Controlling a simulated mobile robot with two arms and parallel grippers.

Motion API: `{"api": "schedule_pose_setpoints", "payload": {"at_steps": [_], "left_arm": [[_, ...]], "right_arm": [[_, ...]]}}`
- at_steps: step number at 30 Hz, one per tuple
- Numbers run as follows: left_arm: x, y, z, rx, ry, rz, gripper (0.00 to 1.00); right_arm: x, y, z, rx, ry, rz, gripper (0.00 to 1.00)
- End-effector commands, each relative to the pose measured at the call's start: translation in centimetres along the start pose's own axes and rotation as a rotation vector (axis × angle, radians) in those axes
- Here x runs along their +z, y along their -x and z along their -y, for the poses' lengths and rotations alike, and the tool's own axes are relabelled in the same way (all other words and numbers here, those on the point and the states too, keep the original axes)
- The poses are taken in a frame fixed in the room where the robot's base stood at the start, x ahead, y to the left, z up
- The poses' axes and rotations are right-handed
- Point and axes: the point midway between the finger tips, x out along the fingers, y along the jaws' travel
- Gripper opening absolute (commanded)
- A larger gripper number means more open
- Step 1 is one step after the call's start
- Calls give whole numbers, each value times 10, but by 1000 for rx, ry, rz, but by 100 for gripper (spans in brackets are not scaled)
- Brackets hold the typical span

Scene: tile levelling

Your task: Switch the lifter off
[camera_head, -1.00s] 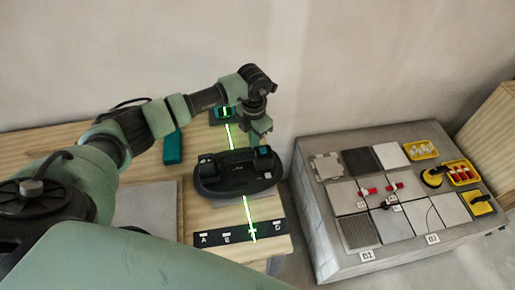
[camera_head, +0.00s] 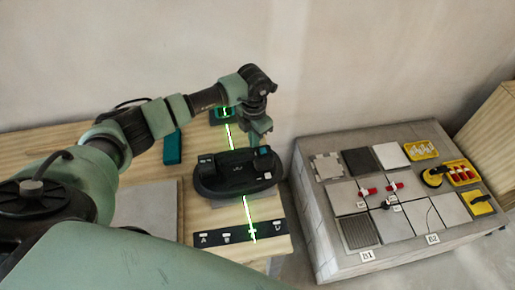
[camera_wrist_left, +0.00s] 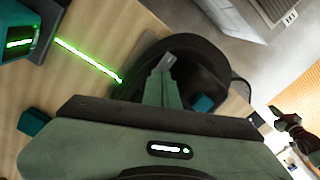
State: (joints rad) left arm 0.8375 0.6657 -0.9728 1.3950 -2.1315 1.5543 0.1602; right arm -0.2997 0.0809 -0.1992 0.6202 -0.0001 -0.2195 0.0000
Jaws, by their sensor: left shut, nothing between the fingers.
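A black, rounded two-lobed device (camera_head: 238,177), which looks like the lifter, lies on the wooden bench. A teal block (camera_head: 264,151) and a small white button (camera_head: 267,175) show on its right lobe. My left gripper (camera_head: 262,138) points down just above and behind the teal block; I cannot tell whether it touches. In the left wrist view the shut, empty fingers (camera_wrist_left: 162,72) reach over the black device (camera_wrist_left: 195,58), with a teal block (camera_wrist_left: 203,104) to the right of the fingers. My right gripper is not visible.
A green laser line crosses the bench (camera_head: 208,220) from a teal laser unit (camera_head: 221,115), past a dark lettered strip (camera_head: 240,233). A teal box (camera_head: 172,147) lies at the left. The grey block (camera_head: 335,259) at right carries tiles, yellow trays and a yellow-black tool (camera_head: 434,178).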

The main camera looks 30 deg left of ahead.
Motion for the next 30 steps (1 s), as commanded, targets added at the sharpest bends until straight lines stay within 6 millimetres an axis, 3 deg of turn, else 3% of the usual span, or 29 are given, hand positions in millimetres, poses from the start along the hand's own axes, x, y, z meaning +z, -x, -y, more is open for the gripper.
{"api": "schedule_pose_setpoints", "payload": {"at_steps": [30], "left_arm": [[0,-11,0,0,0,0,0]], "right_arm": [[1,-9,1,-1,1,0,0]]}}
